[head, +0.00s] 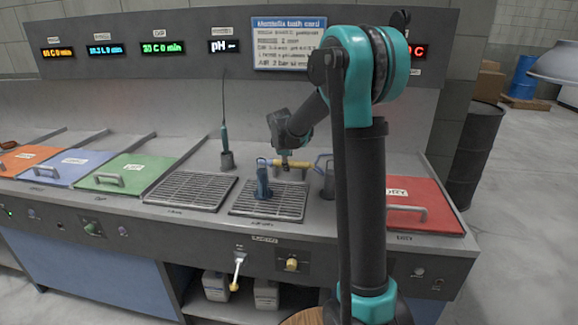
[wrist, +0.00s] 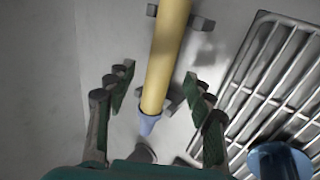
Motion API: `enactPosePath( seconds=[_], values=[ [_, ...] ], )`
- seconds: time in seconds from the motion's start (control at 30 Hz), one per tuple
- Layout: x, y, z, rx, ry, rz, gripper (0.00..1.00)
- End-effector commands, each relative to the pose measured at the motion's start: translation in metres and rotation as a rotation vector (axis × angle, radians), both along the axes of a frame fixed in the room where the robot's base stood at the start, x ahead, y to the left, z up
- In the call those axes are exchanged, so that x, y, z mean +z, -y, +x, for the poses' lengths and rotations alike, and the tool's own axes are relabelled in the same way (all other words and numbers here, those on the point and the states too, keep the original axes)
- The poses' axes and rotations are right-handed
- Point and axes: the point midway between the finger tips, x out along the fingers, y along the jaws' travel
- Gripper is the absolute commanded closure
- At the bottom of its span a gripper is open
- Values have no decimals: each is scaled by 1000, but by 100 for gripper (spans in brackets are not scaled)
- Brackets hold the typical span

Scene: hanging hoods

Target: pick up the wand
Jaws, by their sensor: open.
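The wand has a yellow shaft (wrist: 168,50) with a pale blue end (wrist: 147,124). In the wrist view it runs from the top edge down between my fingers, over small grey supports (wrist: 190,18). In the head view its yellow length (head: 292,164) lies roughly level behind the right grate, partly covered by my wrist. My gripper (wrist: 158,100) is open, with one finger on each side of the shaft and visible gaps on both sides. In the head view my gripper (head: 285,162) is at the wand, its fingers too small to make out.
A blue upright piece (head: 263,183) stands on the right grate (head: 285,203), close to my gripper; its round top (wrist: 279,162) shows lower right in the wrist view. A probe (head: 225,145) stands in a grey holder to the left. A red lid (head: 425,195) lies right.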

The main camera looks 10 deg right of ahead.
Motion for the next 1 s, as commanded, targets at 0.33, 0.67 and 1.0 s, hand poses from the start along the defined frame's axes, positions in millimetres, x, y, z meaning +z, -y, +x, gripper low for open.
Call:
enactPosePath(
  seconds=[0.33, 0.67, 1.0],
  values=[
    [-18, 4, 11, -1, 0, 0, 47],
    [-18, 4, 11, -1, 0, 1, 73],
    [-17, 4, 11, 0, 1, 0, 100]
  ],
)
